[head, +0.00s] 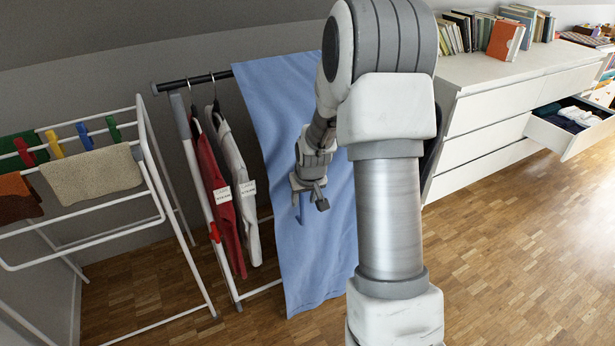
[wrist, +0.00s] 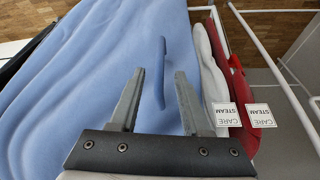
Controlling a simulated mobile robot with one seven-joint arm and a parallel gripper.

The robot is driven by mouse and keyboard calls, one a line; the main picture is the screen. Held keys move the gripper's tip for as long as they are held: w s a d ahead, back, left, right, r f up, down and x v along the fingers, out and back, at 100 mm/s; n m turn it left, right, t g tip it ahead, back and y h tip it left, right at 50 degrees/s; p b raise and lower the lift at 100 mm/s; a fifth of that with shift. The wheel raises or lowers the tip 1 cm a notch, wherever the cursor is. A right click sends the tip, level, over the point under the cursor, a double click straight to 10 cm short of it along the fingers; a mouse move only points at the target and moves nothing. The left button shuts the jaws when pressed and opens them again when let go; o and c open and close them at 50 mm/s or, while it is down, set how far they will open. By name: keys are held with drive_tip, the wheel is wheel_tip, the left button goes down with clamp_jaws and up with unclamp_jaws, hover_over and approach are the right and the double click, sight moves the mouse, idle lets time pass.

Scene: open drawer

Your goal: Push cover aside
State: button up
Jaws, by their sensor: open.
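A blue cover (head: 290,120) hangs from a dark rail and reaches down near the floor. It also fills the left and middle of the wrist view (wrist: 90,80). A narrow darker blue strip (wrist: 161,74), like a tab or handle, stands out on it. My gripper (head: 312,195) is in front of the cover at mid height. In the wrist view my gripper (wrist: 157,74) is open, with the strip showing between its two fingertips. I cannot tell whether the fingers touch the cloth. A red garment (head: 217,185) and a light grey garment (head: 237,180) hang left of the cover.
A white drying rack (head: 152,165) with cloths and pegs stands at the left. The garment rack's post (head: 195,190) is near it. A white dresser (head: 500,100) with an open drawer (head: 570,125) stands at the right. The wooden floor (head: 500,240) is clear at the right.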

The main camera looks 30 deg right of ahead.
drive_tip(key=p+v, duration=0.2)
drive_tip(key=v, duration=0.9)
drive_tip(key=shift+p, duration=0.35)
drive_tip(key=shift+a, duration=0.1)
drive_tip(key=s+a+r+n, duration=0.1)
drive_tip(key=s+a+r, duration=0.75)
drive_tip(key=r, duration=0.35)
drive_tip(key=s+a+r+t, duration=0.1)
drive_tip(key=s+a+r, duration=0.1)
drive_tip(key=s, duration=0.5)
drive_tip(key=s+a+r, duration=0.2)
drive_tip(key=s+r, duration=0.1)
drive_tip(key=s, duration=0.5)
wheel_tip(320, 180, up, 17)
drive_tip(key=p, duration=1.7)
drive_tip(key=shift+a+n+y, duration=0.2)
drive_tip(key=shift+n+y, duration=0.2)
drive_tip(key=shift+w+d+f, duration=0.1)
drive_tip(key=shift+f, duration=0.05)
